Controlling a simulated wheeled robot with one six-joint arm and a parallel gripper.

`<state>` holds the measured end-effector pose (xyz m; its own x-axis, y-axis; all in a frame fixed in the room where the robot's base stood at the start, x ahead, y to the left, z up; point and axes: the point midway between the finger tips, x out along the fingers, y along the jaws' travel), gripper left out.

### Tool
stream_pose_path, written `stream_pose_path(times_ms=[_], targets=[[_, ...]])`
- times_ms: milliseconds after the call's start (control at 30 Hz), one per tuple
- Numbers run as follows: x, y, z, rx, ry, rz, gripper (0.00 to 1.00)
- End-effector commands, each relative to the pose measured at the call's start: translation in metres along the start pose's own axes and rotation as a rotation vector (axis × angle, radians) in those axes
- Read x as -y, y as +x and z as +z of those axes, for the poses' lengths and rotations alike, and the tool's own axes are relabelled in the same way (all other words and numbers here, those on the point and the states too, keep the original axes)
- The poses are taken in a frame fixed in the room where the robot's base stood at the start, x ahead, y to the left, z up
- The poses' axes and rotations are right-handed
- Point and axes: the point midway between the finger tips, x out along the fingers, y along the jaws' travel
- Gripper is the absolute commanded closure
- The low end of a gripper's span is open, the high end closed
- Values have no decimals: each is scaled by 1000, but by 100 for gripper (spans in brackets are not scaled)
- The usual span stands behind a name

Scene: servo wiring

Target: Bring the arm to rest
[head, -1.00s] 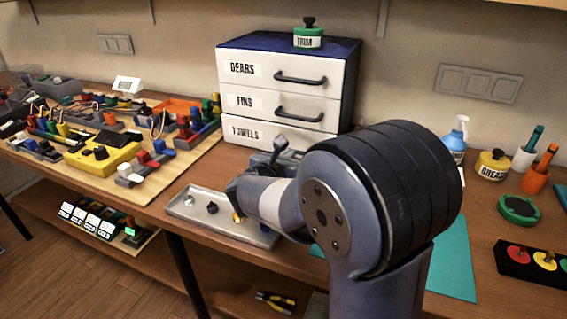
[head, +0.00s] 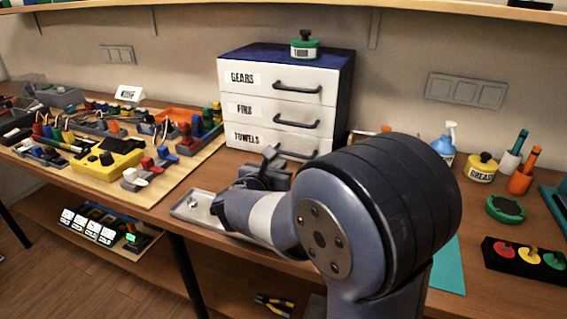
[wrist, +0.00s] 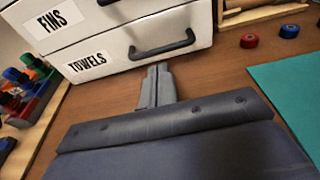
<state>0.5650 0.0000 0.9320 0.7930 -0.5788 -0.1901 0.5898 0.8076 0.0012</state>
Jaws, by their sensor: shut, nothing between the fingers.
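My gripper (wrist: 157,84) is shut with nothing between its fingers. In the wrist view its fingertips point toward the foot of the drawer cabinet, over bare brown bench top. In the head view my arm covers the front middle of the bench, and the gripper (head: 268,156) shows only partly in front of the lowest drawer. The white drawer cabinet (head: 270,105) has drawers labelled GEARS, FINS and TOWELS, and all look closed. Its TOWELS drawer (wrist: 118,60) is close beyond the fingertips in the wrist view.
A grey metal tray (head: 183,212) lies partly hidden behind my arm. The wiring board (head: 190,165) with a yellow box (head: 108,158) is at left. A grease tin (head: 481,167), spray bottle (head: 444,146) and black block with coloured discs (head: 522,256) are at right. A teal mat (wrist: 290,90) lies right.

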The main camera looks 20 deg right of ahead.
Motion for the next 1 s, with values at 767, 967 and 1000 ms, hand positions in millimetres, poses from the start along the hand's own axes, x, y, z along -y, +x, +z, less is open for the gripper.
stream_pose_path(times_ms=[767,967,1000], targets=[[0,-78,-2,-3,-2,-1,100],[0,-76,-2,-3,-2,-1,100],[0,-74,-2,-3,-1,-2,100]])
